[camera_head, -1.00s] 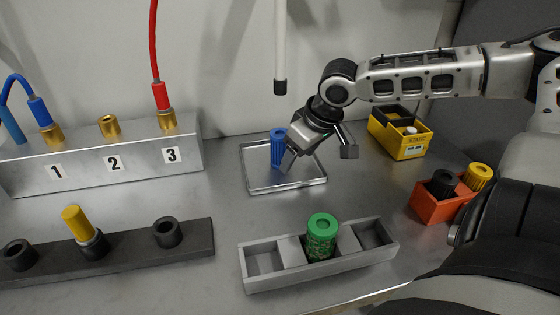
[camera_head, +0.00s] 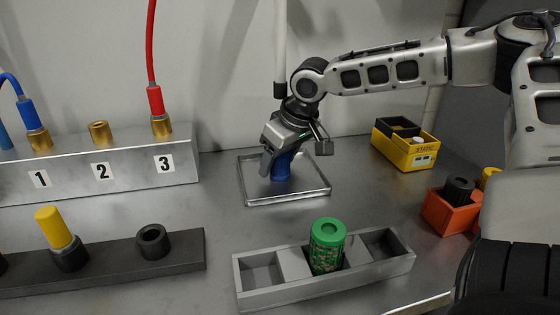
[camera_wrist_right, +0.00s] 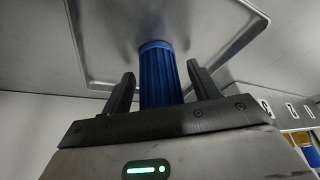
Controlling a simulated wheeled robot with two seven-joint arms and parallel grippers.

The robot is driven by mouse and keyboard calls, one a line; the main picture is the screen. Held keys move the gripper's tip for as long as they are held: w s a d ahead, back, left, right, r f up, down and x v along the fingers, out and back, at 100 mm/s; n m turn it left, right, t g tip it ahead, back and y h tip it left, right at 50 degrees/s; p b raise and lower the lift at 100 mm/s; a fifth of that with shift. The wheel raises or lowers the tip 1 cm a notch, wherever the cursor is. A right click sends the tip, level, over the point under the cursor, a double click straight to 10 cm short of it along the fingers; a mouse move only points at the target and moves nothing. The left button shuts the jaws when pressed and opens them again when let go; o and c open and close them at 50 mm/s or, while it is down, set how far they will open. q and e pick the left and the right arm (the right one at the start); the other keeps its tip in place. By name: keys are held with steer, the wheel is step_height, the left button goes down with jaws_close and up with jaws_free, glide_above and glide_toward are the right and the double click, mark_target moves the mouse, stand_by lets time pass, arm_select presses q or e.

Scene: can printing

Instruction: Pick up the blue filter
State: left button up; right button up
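The blue filter (camera_head: 281,172) stands upright in the shallow metal tray (camera_head: 326,192) near the back of the table. My right gripper (camera_head: 294,160) is over it, with its fingers spread and the filter's upper part hidden from the head view. In the right wrist view, the ribbed blue filter (camera_wrist_right: 160,75) stands between the two fingers (camera_wrist_right: 160,88), with a visible gap on each side. The gripper is open around the filter. My left gripper is not in view.
A grey holder (camera_head: 294,262) with a green-topped can (camera_head: 327,246) is in front of the tray. A numbered metal block (camera_head: 120,185) and a dark rack (camera_head: 110,268) are at left. A yellow box (camera_head: 405,153) and red-orange box (camera_head: 443,215) are at right.

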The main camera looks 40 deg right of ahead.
steer(key=c, duration=0.9)
steer(key=shift+r, duration=0.1)
steer(key=shift+s+a+r, duration=0.25)
steer(key=shift+s+r, duration=0.1)
steer(key=shift+r, duration=0.1)
steer(key=s+a+r, duration=0.2)
steer(key=s, duration=0.1)
steer(key=s+a+r, duration=0.2)
steer(key=s, duration=0.2)
steer(key=s+a+r+p, duration=0.1)
steer(key=s+a+r, duration=0.1)
steer(key=s+r, duration=0.1)
steer(key=shift+s+a, duration=0.15)
steer(key=shift+s, duration=0.6)
